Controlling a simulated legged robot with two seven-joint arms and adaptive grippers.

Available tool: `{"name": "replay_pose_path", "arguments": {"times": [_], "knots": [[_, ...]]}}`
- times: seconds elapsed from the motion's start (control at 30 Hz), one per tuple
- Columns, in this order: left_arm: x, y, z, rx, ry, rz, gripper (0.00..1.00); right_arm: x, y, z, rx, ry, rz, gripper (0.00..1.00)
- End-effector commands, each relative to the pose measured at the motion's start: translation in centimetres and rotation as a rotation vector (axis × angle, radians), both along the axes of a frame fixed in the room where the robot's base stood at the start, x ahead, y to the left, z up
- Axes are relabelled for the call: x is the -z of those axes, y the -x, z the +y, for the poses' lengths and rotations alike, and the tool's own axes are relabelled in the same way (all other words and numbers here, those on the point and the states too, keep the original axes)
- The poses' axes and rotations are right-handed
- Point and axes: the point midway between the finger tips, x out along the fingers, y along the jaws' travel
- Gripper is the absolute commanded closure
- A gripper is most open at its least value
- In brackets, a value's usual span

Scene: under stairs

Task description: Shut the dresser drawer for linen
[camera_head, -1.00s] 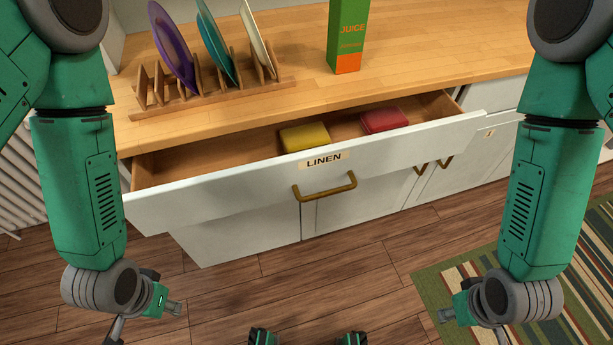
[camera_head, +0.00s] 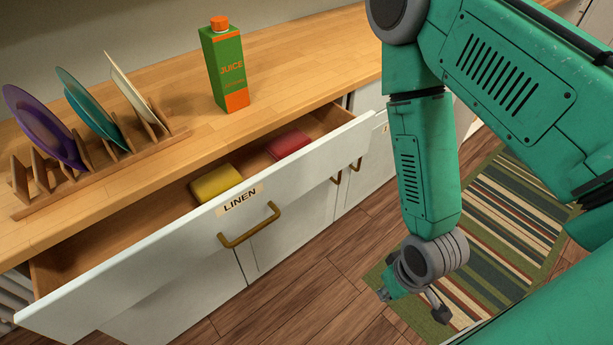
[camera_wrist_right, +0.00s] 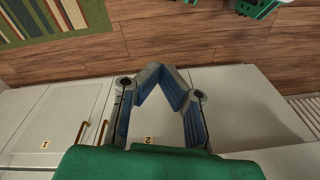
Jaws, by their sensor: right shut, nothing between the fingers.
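The linen drawer (camera_head: 165,235) stands pulled out below the wooden counter in the head view. Its white front bears a LINEN label (camera_head: 243,199) and a brass handle (camera_head: 249,226). Inside lie a yellow folded item (camera_head: 216,183) and a red one (camera_head: 288,144). My right gripper (camera_head: 386,293) is to the right of the drawer front and apart from it, low over the floor and rug. In the right wrist view its fingers (camera_wrist_right: 161,70) meet at the tips, with nothing between them. My left gripper is out of view.
On the counter (camera_head: 290,65) stand a green juice carton (camera_head: 224,65) and a wooden rack (camera_head: 95,170) with several plates. White cabinet doors (camera_wrist_right: 50,115) show in the right wrist view. A striped rug (camera_head: 505,215) lies at right. The wood floor (camera_head: 300,290) before the drawer is clear.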

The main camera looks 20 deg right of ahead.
Motion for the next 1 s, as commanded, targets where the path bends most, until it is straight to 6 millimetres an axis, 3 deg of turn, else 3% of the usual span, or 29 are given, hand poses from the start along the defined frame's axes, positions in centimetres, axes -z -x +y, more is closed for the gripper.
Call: {"name": "replay_pose_path", "arguments": {"times": [0.13, 0.27, 0.5, 0.6, 0.8, 1.0], "knots": [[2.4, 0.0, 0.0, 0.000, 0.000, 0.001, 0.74, 0.4, -4.0, 0.6, 0.231, -0.144, -0.100, 1.00], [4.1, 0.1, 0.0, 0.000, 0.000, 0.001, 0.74, -0.6, -8.1, 0.8, 0.442, -0.295, -0.203, 1.00], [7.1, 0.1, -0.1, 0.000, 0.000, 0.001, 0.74, -4.5, -15.6, -0.8, 0.804, -0.591, -0.411, 1.00], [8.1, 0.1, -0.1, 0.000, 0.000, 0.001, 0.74, -6.3, -17.9, -2.1, 0.924, -0.702, -0.487, 1.00], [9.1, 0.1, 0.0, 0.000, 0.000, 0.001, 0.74, -8.9, -20.2, -4.3, 1.066, -0.842, -0.582, 1.00], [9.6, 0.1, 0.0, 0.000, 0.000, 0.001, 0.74, -8.9, -21.3, -4.8, 1.090, -0.868, -0.600, 1.00]]}}
